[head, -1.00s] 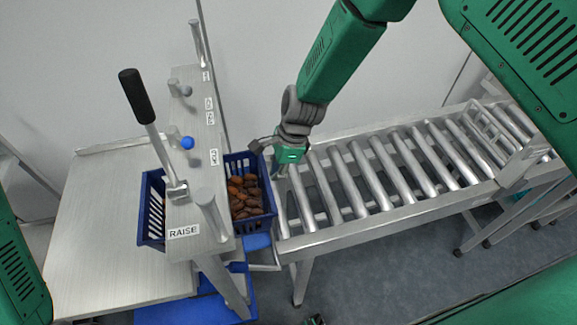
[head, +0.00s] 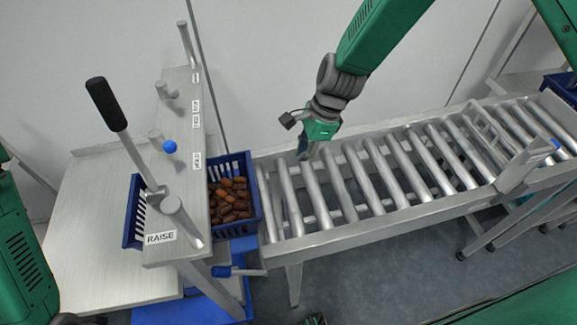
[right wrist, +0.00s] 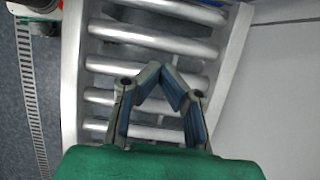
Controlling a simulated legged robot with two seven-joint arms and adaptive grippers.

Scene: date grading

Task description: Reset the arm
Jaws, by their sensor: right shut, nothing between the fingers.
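My right gripper (head: 304,152) hangs above the left part of the roller conveyor (head: 345,238) in the head view, to the right of the blue crate of dates and apart from it. In the right wrist view its fingers (right wrist: 163,72) meet at the tips, with nothing between them and the metal rollers behind. My left gripper is not in view; only a bit of green arm shows at the left edge of the head view.
A blue crate (head: 248,165) of brown dates (head: 229,199) stands behind a metal panel (head: 180,130) with a black-handled lever (head: 107,104) and a RAISE label. A steel table (head: 85,235) is at left. Another blue crate (head: 562,84) shows at far right.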

